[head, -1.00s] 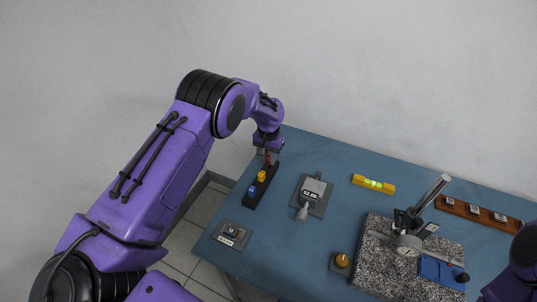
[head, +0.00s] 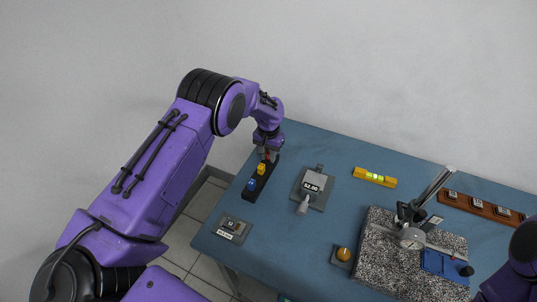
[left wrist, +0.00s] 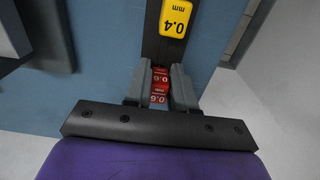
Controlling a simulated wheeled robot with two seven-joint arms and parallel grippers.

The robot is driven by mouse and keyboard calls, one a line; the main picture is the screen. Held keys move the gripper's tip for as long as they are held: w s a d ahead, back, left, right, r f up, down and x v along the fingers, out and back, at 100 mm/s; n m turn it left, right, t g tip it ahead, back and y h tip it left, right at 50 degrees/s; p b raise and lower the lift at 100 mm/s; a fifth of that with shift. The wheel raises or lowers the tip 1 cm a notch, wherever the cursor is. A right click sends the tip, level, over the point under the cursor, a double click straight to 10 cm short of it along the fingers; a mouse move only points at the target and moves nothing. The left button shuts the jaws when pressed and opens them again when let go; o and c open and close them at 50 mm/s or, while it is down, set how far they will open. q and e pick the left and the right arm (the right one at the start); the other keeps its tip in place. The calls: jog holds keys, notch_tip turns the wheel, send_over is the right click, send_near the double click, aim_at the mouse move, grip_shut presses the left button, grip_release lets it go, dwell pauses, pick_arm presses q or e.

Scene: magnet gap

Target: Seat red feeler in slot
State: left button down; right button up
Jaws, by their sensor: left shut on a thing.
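The red feeler (left wrist: 159,86) shows in the left wrist view as a red block marked 0.6 between my fingers. My left gripper (left wrist: 158,84) is shut on it. In the head view, my left gripper (head: 267,154) is at the far end of a black rack (head: 250,196), with a little red between its fingers. The rack also shows in the left wrist view (left wrist: 152,48). The feeler's lower part is hidden, so I cannot tell whether it is in a slot. A yellow feeler (head: 261,169) marked 0.4 mm and a blue feeler (head: 251,184) stand in the rack.
A grey device with a display (head: 312,184) stands right of the rack. A small labelled block (head: 232,228) is near the front left edge. A yellow level (head: 375,177), a brass knob (head: 343,254), a granite plate (head: 388,270) with a dial gauge (head: 411,238) and a brown rack (head: 480,207) lie further right.

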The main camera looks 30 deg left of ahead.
pick_arm(q)
jog(key=shift+f, duration=0.2)
jog(key=c, duration=0.9)
grip_release()
jog(key=c, duration=0.5)
jog(key=shift+r, duration=0.15)
notch_tip(320, 180, up, 4)
jog(key=p, duration=0.3)
jog(key=shift+r+p, duration=0.2)
jog(key=shift+p, duration=0.1)
jog(key=o, duration=0.6)
jog(key=shift+f, duration=0.1)
